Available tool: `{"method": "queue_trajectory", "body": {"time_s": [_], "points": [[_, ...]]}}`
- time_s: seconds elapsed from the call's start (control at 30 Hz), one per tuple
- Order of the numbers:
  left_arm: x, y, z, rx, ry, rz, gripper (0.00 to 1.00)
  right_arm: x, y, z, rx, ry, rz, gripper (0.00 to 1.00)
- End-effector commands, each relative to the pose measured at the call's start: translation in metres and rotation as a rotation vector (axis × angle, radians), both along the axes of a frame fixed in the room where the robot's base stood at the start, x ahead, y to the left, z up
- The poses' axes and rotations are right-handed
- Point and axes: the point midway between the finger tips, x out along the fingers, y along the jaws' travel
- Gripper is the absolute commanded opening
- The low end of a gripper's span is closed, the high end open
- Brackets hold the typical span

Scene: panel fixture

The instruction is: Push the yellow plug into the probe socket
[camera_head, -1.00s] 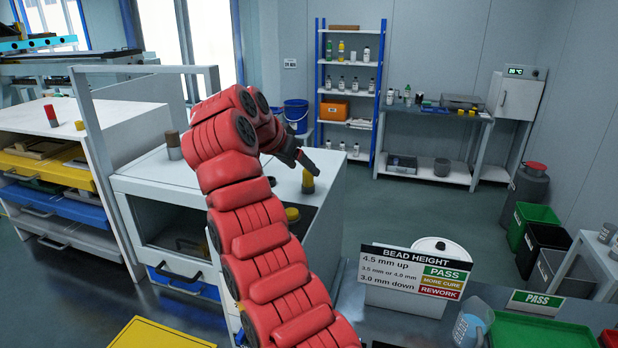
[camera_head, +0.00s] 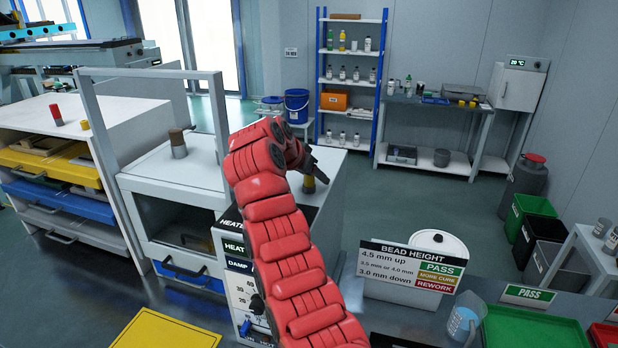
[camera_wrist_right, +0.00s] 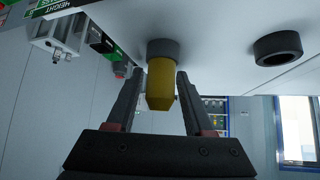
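The yellow plug (camera_wrist_right: 160,82) stands in a dark grey ring socket (camera_wrist_right: 163,49) on a white surface in the right wrist view, which looks upside down. Much of its yellow body shows outside the ring. In the head view the plug (camera_head: 309,184) stands on the white cabinet top, just below my right gripper (camera_head: 312,170). My right gripper's two fingers also show in the wrist view (camera_wrist_right: 157,90), one on each side of the plug, with small gaps; they look open. A second dark ring (camera_wrist_right: 278,48) sits to the right with no plug visible. My left gripper is out of view.
The cabinet front has a labelled panel (camera_head: 237,262), partly behind my red arm. A brown-topped grey post (camera_head: 178,143) stands left on the cabinet top, near an upright white frame (camera_head: 220,115). A bead height sign (camera_head: 412,268) stands at the right.

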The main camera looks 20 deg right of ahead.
Motion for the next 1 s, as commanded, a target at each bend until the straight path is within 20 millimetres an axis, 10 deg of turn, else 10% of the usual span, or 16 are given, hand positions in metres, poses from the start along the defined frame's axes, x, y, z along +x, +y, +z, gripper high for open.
{"method": "queue_trajectory", "body": {"time_s": [0.27,1.0], "points": [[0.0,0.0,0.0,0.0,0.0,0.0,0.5,0.0,0.0,0.0,0.0,0.0,0.0,0.0],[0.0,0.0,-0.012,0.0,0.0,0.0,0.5,0.0,0.001,0.022,0.001,-0.001,0.001,0.0]]}}
